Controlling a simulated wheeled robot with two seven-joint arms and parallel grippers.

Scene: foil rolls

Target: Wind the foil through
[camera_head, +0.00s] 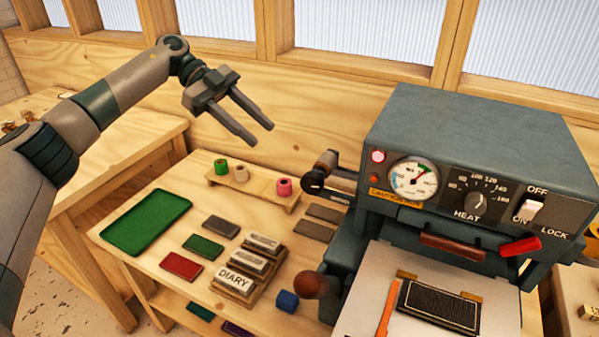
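A grey-blue foil press (470,130) stands at the right, with a gauge, a heat dial and an on/off switch. Three foil rolls stand on a wooden rack (262,193) left of it: a green roll (221,167), a gold roll (241,173) and a pink roll (284,187). A dark spindle-like part (318,182) sticks out from the press's left side; I cannot tell whether foil is on it. My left gripper (258,134) is open and empty, in the air above and behind the rack. My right gripper is not in view.
A green tray (147,222), coloured slabs, a type holder with a DIARY block (234,280) and a blue cube (287,301) occupy the bench. A brown ball knob (310,285) juts out at the press's left. A dark plate (439,305) lies on the press bed.

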